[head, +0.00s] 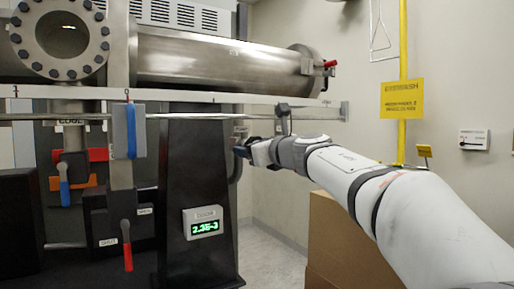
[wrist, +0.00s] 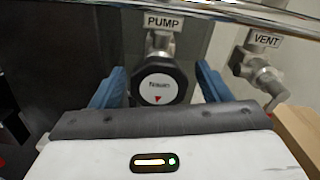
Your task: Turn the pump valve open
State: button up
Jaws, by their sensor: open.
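The pump valve (wrist: 160,84) shows in the wrist view as a black round knob with a white face and a red triangle near the bottom of that face. A label reading PUMP (wrist: 160,21) is above it. My gripper (wrist: 161,83) is open, with one blue finger on the left of the knob and one on the right. A narrow gap seems to show on each side; I cannot tell whether either finger touches. In the head view my gripper (head: 241,150) reaches left beside the dark pedestal, and the knob cannot be made out there.
A VENT valve (wrist: 262,75) stands to the right of the knob. A metal rail (wrist: 240,14) runs above. In the head view, a steel chamber (head: 215,55) lies above my arm, a dark pedestal (head: 190,165) stands left, and a cardboard box (head: 340,240) stands below my arm.

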jog(key=v, duration=0.7)
jog(key=shift+s+d, duration=0.2)
jog(key=shift+s, duration=0.1)
